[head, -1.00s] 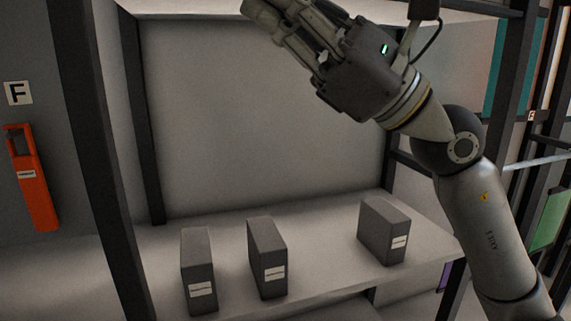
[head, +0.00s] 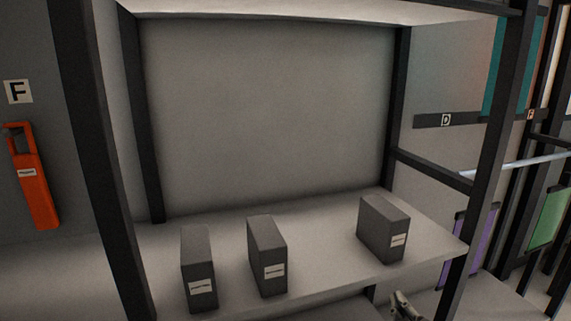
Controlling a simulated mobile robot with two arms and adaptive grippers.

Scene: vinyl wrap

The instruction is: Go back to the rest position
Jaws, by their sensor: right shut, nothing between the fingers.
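My right gripper (head: 402,304) shows only as a small part at the bottom edge of the head view, below the front edge of the shelf. It is shut, with nothing seen in it, and stands apart from the shelf things. The rest of the right arm is out of view. My left gripper is not in view.
Three dark grey boxes with white labels stand upright on the shelf (head: 330,270): left (head: 198,265), middle (head: 267,255) and right (head: 383,228). Dark posts (head: 95,150) frame the shelf. An orange tool (head: 37,185) hangs at the left. The space before the shelf is clear.

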